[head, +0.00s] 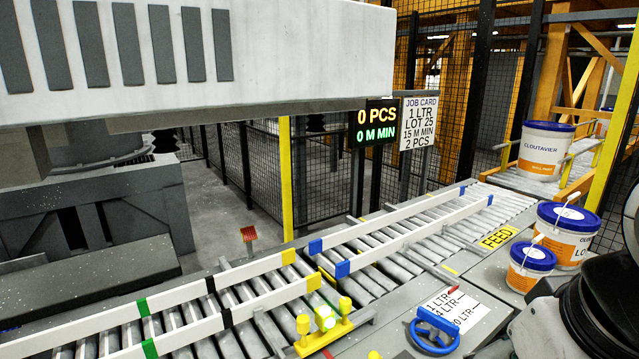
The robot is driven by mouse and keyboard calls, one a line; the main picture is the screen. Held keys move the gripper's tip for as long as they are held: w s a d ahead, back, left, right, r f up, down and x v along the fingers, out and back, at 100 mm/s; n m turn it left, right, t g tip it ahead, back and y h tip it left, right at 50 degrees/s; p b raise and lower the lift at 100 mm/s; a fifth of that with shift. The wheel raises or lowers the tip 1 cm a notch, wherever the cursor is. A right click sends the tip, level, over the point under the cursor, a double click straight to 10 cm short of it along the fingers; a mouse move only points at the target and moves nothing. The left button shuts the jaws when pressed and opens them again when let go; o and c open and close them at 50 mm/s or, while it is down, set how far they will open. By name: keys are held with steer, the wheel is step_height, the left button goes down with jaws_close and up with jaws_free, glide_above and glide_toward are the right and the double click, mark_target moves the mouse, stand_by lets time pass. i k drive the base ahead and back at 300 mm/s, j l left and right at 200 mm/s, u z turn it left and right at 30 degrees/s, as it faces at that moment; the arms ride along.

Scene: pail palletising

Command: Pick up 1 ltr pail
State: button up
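The smallest pail (524,278), which looks like the 1 ltr one, stands upright on the grey bench at the right. It is white and orange with a blue lid and a raised white handle. A middle-sized pail (568,246) of the same colours stands just behind it to the right, marked with "LO" and partly cut off by my arm. The largest pail (541,155) stands farther back on the roller line. Part of my dark arm shows at the lower right, close to the small pail. My gripper does not show.
A roller conveyor (375,285) with white side rails runs diagonally past the bench. A blue handwheel (432,333) and a size plate (455,308) lie left of the small pail. A job card (418,123) reads 1 LTR, 2 PCS; the display (375,127) reads 0 PCS.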

mark_target(529, 262)
steer(key=z, duration=0.85)
steer(key=i+l, duration=0.1)
steer(key=i, duration=0.65)
steer(key=i+l+u, duration=0.1)
steer(key=i, duration=0.65)
